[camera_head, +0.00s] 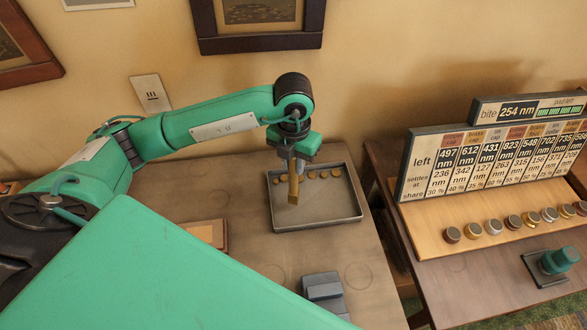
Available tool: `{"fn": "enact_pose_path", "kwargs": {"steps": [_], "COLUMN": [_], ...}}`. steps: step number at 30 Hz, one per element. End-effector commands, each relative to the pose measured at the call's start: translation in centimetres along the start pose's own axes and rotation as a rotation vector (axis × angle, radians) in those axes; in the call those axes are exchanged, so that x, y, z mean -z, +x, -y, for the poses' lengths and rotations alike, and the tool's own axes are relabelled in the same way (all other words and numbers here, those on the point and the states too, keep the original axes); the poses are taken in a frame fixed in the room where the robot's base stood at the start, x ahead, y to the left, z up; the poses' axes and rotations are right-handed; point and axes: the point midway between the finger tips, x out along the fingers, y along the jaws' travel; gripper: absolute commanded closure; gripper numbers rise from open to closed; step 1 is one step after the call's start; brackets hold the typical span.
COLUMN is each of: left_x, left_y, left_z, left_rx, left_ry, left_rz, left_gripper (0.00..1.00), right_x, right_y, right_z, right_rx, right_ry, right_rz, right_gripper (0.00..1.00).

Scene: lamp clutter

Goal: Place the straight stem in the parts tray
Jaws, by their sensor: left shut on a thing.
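My left gripper (294,168) points down over the parts tray and is shut on the straight stem. The straight stem (293,192) is a short, brass-coloured upright piece, with its upper end hidden between the fingers. The parts tray (338,222) is a shallow grey tray with a dark rim on the table. The stem's lower end is over the tray's left half; I cannot tell whether it touches the floor. My right gripper is not in view.
Several small round brass pieces (323,174) lie along the tray's back. A grey block (323,287) stands in front of the tray, and a flat wooden piece (208,234) lies to its left. A side table at right holds a label board (490,160) and several knobs.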

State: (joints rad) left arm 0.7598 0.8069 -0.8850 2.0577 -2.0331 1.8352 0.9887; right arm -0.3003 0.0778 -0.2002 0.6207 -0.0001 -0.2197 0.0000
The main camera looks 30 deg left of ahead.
Motion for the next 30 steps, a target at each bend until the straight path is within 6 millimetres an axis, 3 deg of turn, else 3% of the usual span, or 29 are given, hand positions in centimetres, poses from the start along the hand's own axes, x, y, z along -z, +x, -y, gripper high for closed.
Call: {"fn": "enact_pose_path", "kwargs": {"steps": [6, 17, 18, 21, 30], "left_x": [0.1, 0.0, 0.0, 0.1, 0.1], "left_y": [3.0, 3.7, 3.8, 3.6, 3.5], "left_z": [0.0, 0.0, 0.0, 0.0, 0.0], "left_rx": [-0.001, 0.000, 0.000, -0.001, 0.000], "left_ry": [0.000, 0.000, 0.000, 0.000, 0.000], "left_rz": [-0.003, 0.001, -0.001, -0.001, -0.001], "left_gripper": [1.00, 1.00, 0.77, 0.57, 0.57], "right_x": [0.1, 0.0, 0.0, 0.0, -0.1], "right_y": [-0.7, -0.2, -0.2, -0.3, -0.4], "right_z": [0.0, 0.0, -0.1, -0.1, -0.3], "right_rx": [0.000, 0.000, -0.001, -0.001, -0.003], "right_ry": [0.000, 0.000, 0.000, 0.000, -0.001], "right_rz": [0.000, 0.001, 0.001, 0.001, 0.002], "right_gripper": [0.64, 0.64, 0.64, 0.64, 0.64]}}
